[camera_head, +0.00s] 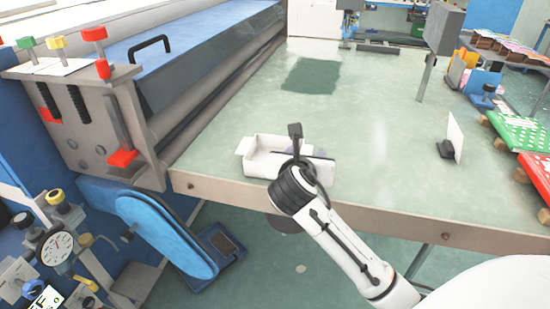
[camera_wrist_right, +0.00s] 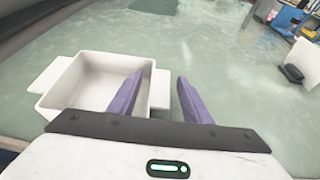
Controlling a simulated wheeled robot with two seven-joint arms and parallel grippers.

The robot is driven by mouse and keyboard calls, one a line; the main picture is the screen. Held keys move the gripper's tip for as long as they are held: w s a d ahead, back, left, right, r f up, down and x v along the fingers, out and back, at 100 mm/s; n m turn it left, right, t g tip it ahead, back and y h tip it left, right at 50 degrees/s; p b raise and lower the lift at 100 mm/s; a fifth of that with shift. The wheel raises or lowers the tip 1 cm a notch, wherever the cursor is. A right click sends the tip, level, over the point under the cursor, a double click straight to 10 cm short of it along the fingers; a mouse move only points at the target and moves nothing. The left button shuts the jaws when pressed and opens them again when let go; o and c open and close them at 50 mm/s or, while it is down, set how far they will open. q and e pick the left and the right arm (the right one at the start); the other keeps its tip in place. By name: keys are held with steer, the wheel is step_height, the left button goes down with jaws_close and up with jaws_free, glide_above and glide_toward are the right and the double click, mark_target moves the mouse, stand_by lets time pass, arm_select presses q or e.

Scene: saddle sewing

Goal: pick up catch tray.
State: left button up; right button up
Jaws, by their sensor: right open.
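The catch tray is a white open box with flat side tabs (camera_wrist_right: 88,80). In the head view the catch tray (camera_head: 262,160) stands near the front edge of the green table (camera_head: 375,135), partly hidden behind my right arm. In the right wrist view it looks empty. My right gripper (camera_wrist_right: 160,85) is open, with purple fingers. In that view one finger overlaps the tray's right part and the other is to the right of the tray. In the head view the gripper is over the tray's right part, its fingers mostly hidden. My left gripper is not in view.
A large blue and grey machine (camera_head: 190,60) with red levers borders the table on the left. A white card in a dark stand (camera_head: 454,138) is on the right, near red and green racks (camera_head: 520,130). A dark green patch (camera_head: 311,76) lies behind. The table middle is clear.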

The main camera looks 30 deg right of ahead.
jaws_close()
steer(key=shift+r, duration=0.1)
